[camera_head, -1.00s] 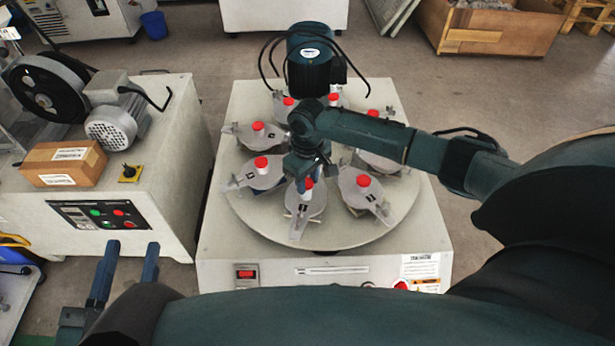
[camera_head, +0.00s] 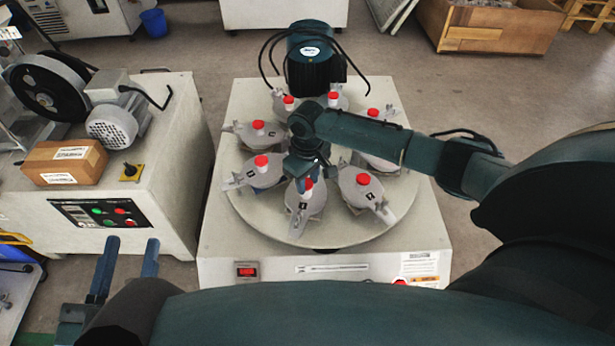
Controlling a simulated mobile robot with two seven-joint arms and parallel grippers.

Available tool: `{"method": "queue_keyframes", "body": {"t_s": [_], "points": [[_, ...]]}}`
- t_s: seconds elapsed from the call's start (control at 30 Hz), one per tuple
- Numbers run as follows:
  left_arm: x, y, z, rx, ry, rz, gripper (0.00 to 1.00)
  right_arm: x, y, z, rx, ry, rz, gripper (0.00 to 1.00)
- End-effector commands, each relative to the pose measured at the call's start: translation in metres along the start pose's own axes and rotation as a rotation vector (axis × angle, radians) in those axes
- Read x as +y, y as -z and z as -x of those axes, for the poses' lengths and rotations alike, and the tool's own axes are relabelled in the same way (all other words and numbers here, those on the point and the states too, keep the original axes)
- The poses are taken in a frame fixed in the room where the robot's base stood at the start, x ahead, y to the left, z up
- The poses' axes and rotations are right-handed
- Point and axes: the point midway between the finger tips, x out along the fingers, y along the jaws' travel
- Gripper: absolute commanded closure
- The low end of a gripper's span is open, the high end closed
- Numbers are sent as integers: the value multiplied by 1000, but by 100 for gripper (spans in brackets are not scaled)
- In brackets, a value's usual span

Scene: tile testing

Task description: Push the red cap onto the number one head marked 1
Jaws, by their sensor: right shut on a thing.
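The front head (camera_head: 300,207) on the round turntable (camera_head: 250,214) has a small dark label that looks like a 1, too small to read surely. Its red cap (camera_head: 308,185) is partly covered by my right gripper (camera_head: 304,184), which reaches down over it from above. The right gripper is shut on that cap as far as I can see; the fingers are largely hidden by the wrist. My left gripper (camera_head: 132,242) is open and empty at the lower left, away from the turntable, its two fingers apart.
Several other heads with red caps ring the turntable, including a neighbour on the right (camera_head: 362,193) and one on the left (camera_head: 262,172). A grey machine with a cardboard box (camera_head: 65,162) is at the left.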

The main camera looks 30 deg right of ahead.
Motion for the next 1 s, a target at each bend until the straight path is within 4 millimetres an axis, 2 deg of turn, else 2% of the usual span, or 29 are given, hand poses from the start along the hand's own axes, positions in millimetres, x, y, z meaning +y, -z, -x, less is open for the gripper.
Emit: {"method": "queue_keyframes", "body": {"t_s": [1.0], "points": [[-1,6,-1,-1,-1,0,64,0,0,-8,-1,1,0,88]]}}
